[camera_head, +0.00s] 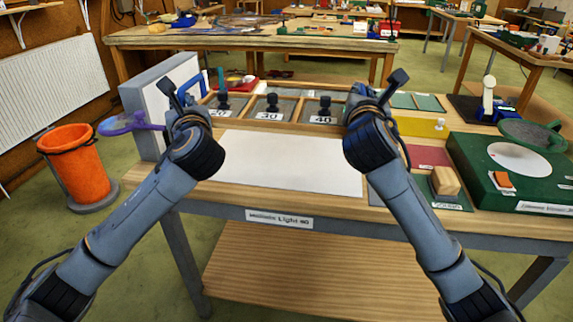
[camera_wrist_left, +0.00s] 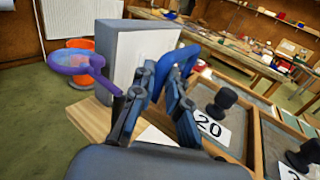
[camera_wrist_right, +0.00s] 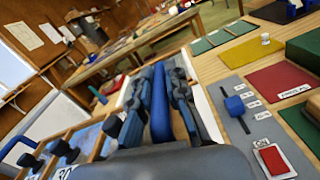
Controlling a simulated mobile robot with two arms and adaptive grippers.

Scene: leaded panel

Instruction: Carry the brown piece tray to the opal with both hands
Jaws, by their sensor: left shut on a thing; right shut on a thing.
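The brown wooden tray (camera_head: 297,128) lies toward the back of the near bench, with compartments holding black-knobbed pieces and cards 20, 30 and 40. My left gripper (camera_head: 185,92) is at its left end, shut on a blue handle (camera_wrist_left: 182,62). My right gripper (camera_head: 378,92) is at its right end, shut on another blue handle (camera_wrist_right: 160,108). The fingers hide parts of both handles. A blank white panel (camera_head: 285,162), possibly the opal, lies flat in front of the tray. I cannot tell whether the tray is lifted.
A pale upright box (camera_head: 145,110) and a purple ring-shaped thing (camera_head: 130,123) stand left of my left gripper. Right are a wooden block (camera_head: 445,180), a red mat (camera_head: 428,156) and a green case (camera_head: 500,200). An orange bucket (camera_head: 75,165) stands on the floor.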

